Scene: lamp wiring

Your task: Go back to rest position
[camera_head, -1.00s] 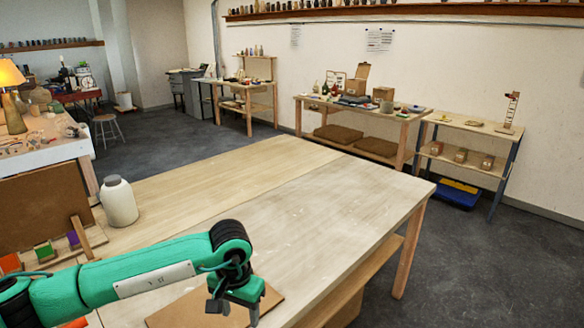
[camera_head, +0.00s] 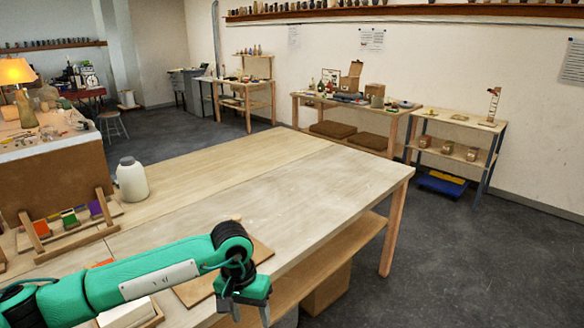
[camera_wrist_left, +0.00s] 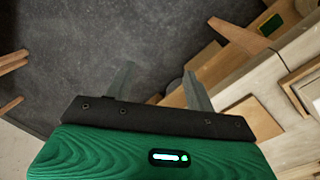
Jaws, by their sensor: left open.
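My left arm comes in from the left in the head view, and its gripper (camera_head: 250,312) hangs near the table's front edge. In the left wrist view the two fingers of this gripper (camera_wrist_left: 158,88) stand apart with nothing between them, and dark floor shows beyond. It is open and empty. Behind it, a flat brown board (camera_head: 262,252) lies on the wooden table (camera_head: 310,195), partly hidden by the arm. My right gripper is not in view.
A white jar (camera_head: 131,180) stands on the table, with a wooden rack of coloured blocks (camera_head: 68,218) to its left. A lit lamp (camera_head: 22,90) stands on a bench at the far left. Shelving tables (camera_head: 455,140) line the back wall. Most of the table's top is clear.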

